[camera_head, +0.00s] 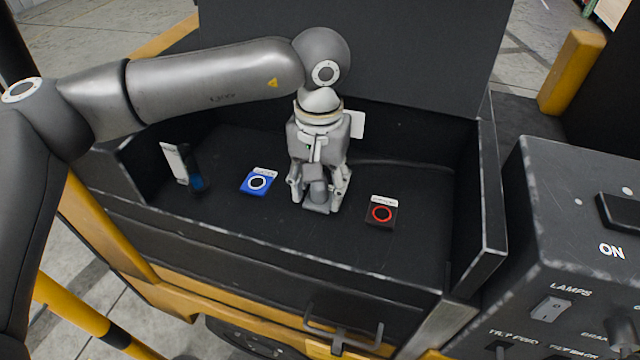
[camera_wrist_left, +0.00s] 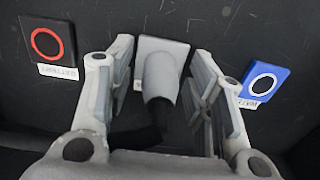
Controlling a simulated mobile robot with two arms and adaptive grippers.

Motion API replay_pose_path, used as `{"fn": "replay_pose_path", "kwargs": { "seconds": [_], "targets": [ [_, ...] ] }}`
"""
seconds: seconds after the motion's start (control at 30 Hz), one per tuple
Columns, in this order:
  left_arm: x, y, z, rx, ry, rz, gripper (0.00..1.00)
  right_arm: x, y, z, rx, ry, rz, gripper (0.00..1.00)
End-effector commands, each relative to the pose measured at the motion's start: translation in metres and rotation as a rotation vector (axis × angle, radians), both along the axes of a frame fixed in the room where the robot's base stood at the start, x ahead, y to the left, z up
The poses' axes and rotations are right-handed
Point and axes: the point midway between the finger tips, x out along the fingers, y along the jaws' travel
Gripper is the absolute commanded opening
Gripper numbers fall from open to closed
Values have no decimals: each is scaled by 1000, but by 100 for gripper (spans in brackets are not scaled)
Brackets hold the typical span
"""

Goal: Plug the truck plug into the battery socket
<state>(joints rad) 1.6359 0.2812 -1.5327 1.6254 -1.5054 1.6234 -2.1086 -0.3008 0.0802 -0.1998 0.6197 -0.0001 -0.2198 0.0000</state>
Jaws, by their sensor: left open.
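A grey rounded plug (camera_head: 318,192) with a flat, squarish grey base is on the dark tray floor. In the left wrist view the plug (camera_wrist_left: 160,78) is between the two fingers of my left gripper (camera_head: 320,203), which is open and points down around it. A gap shows on the right side; contact on the left is unclear. The red-ringed black socket (camera_head: 382,213) lies to the right of the gripper. In the left wrist view this socket (camera_wrist_left: 47,42) has a white label that appears to read battery. My right gripper is not in view.
A blue square with a white ring (camera_head: 257,182) lies left of the gripper. A dark cylinder with a blue end (camera_head: 192,170) stands farther left by a white label. A dark cable (camera_head: 415,165) runs along the back right. Raised tray walls (camera_head: 488,190) and a control box (camera_head: 570,220) bound the right.

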Motion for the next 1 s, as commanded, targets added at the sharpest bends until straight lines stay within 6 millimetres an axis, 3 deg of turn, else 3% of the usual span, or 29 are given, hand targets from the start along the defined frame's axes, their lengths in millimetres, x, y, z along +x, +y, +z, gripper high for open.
{"fn": "replay_pose_path", "kwargs": {
  "seconds": [0.27, 0.67, 1.0],
  "targets": [
    [0, 0, 0, 0, 0, 0, 48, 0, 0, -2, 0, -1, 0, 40],
    [0, 0, 0, 0, 0, 0, 0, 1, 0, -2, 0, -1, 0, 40],
    [0, 0, 4, 0, -1, 0, 0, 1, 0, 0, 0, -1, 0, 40]
  ]
}}
